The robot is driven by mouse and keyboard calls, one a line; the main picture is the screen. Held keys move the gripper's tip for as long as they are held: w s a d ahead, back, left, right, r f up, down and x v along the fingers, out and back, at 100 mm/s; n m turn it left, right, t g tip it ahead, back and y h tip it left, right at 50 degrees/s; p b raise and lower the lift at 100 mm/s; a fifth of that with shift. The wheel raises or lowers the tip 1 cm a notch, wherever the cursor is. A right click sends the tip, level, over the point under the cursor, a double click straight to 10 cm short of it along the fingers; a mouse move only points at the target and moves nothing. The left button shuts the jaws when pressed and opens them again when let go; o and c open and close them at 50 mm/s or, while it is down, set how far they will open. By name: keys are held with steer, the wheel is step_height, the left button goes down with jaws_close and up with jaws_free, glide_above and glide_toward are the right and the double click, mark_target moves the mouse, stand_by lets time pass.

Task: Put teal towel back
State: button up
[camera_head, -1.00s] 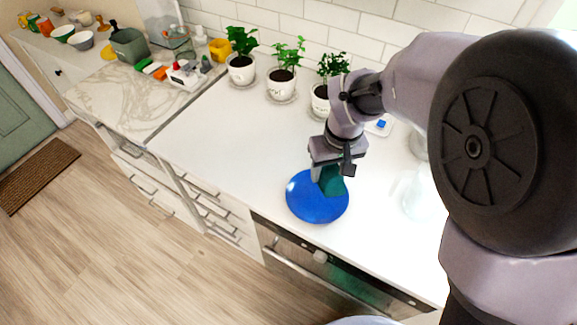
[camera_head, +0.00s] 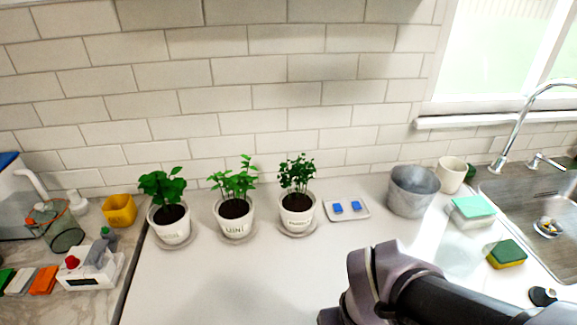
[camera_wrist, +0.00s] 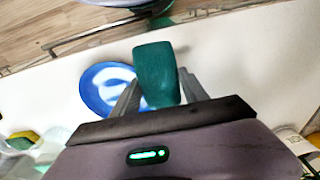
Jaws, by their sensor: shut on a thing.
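The teal towel (camera_wrist: 154,68) shows in the wrist view as a smooth, folded block. My gripper (camera_wrist: 160,90) is shut on its lower part, with one finger on each side, and the upper part sticks out beyond the fingers. Behind it, a round blue plate (camera_wrist: 93,96) with white glare lies on the white counter. The gap between towel and plate is hard to judge. In the head view only a part of my arm shows at the bottom; the gripper, towel and plate are out of that frame.
Potted plants (camera_head: 235,215) line the wall behind the counter (camera_head: 230,280). A small tray (camera_head: 346,208), a grey bucket (camera_head: 412,190), sponges (camera_head: 506,253) and the sink (camera_head: 535,195) are to the right. A white tool holder (camera_head: 85,272) stands left. The middle counter is clear.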

steer(key=w+a+r+p, duration=0.1)
steer(key=w+a+p, duration=0.3)
steer(key=p, duration=0.6)
steer(key=b, duration=0.2)
glide_above(276, 319)
steer(key=shift+s+d+f, duration=0.1)
steer(key=shift+s+f, duration=0.1)
steer(key=shift+f, duration=0.95)
step_height(276, 319, down, 3)
steer(key=shift+f+b, duration=0.2)
steer(key=shift+b, duration=0.4)
steer(key=shift+f, duration=0.15)
steer(key=o, duration=1.1)
steer(key=shift+o, duration=0.5)
